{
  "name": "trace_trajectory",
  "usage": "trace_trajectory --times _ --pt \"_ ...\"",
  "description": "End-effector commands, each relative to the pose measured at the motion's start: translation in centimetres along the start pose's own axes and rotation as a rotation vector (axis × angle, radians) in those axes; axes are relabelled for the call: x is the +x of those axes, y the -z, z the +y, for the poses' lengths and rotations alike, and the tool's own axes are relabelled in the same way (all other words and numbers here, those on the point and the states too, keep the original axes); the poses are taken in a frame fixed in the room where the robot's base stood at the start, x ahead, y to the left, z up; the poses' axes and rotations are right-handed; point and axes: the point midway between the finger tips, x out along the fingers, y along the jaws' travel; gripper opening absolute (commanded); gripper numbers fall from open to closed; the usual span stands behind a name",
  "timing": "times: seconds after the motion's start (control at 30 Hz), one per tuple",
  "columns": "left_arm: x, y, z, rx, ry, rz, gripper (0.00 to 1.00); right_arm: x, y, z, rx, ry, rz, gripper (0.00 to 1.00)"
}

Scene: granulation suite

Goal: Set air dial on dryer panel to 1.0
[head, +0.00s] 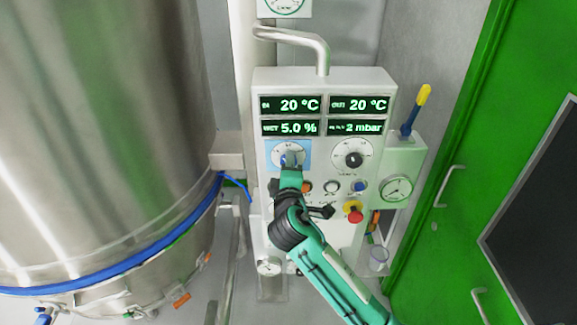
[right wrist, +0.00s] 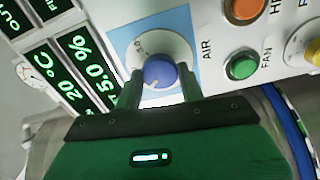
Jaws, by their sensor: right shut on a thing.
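The dryer panel (head: 350,79) is a pale box with lit displays in the head view. The air dial (head: 276,151) sits on a light-blue square at its left, with a white scale face. In the right wrist view its blue knob (right wrist: 159,71) shows beside the label AIR. My right gripper (head: 289,164) is at the dial; in the right wrist view its two dark green fingers (right wrist: 161,86) are shut on the knob, one on each side. The knob's pointer and most scale numbers are too small or covered to read. My left gripper is not in view.
A second dial (head: 353,154) with a black knob sits to the right. Buttons and a red emergency stop (head: 353,212) lie below. A large steel vessel (head: 100,120) stands left, a green door (head: 455,130) right. The displays read 20 °C, 20 °C, 5.0 % and 2 mbar.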

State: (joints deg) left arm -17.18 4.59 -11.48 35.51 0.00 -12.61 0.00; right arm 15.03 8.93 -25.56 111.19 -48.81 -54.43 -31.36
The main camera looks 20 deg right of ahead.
Motion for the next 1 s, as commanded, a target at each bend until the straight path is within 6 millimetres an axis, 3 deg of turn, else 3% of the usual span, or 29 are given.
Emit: trace_trajectory --times 0.5,1.0 --pt "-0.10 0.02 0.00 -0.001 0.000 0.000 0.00 0.02 0.02 0.01 -0.335 -0.001 0.001 0.17" --pt "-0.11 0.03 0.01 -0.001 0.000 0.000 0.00 0.00 0.05 -0.02 -0.398 -0.001 0.001 0.17"
